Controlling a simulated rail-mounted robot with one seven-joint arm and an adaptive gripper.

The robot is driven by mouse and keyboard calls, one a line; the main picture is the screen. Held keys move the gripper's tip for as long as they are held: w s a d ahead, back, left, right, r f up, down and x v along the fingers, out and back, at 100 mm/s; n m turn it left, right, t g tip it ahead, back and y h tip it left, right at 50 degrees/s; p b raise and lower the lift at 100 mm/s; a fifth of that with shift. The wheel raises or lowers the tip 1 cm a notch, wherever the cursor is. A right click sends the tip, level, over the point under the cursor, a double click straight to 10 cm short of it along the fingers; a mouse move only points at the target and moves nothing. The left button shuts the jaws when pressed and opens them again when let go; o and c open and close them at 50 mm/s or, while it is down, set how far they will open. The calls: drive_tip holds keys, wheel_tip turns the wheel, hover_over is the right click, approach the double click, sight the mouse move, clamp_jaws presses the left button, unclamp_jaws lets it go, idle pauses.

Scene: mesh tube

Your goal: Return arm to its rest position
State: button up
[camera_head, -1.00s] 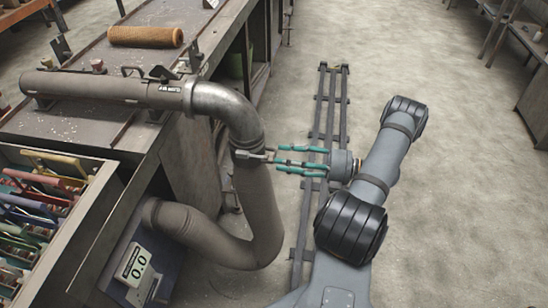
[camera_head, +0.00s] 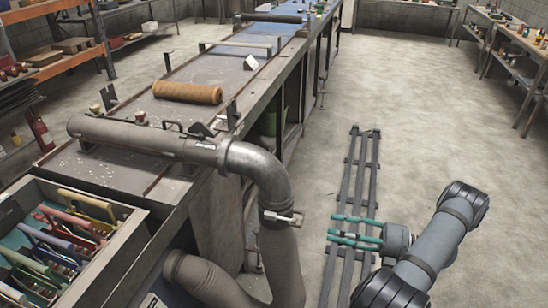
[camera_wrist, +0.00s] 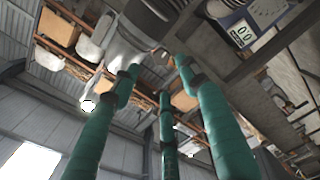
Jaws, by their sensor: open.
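My gripper (camera_head: 335,231) has teal fingers spread apart with nothing between them. It hangs over the floor rails, to the right of the bent grey duct (camera_head: 287,262), with a clear gap in the head view. A metal clamp (camera_head: 284,216) sits around the duct's joint below the elbow. In the wrist view the teal fingers (camera_wrist: 158,75) reach up from the bottom, and a grey duct end (camera_wrist: 148,20) shows beyond them. My arm extends right from the gripper, over the floor.
A long workbench (camera_head: 240,75) runs along the left with a tan roll (camera_head: 188,92) on it. A drawer of coloured handled frames (camera_head: 60,245) is at lower left. Floor rails (camera_head: 362,180) run away from me. Open floor (camera_head: 430,120) lies to the right.

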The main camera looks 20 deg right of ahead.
sight(299, 222)
drive_tip(key=x, duration=1.1)
drive_tip(key=shift+a, duration=0.25)
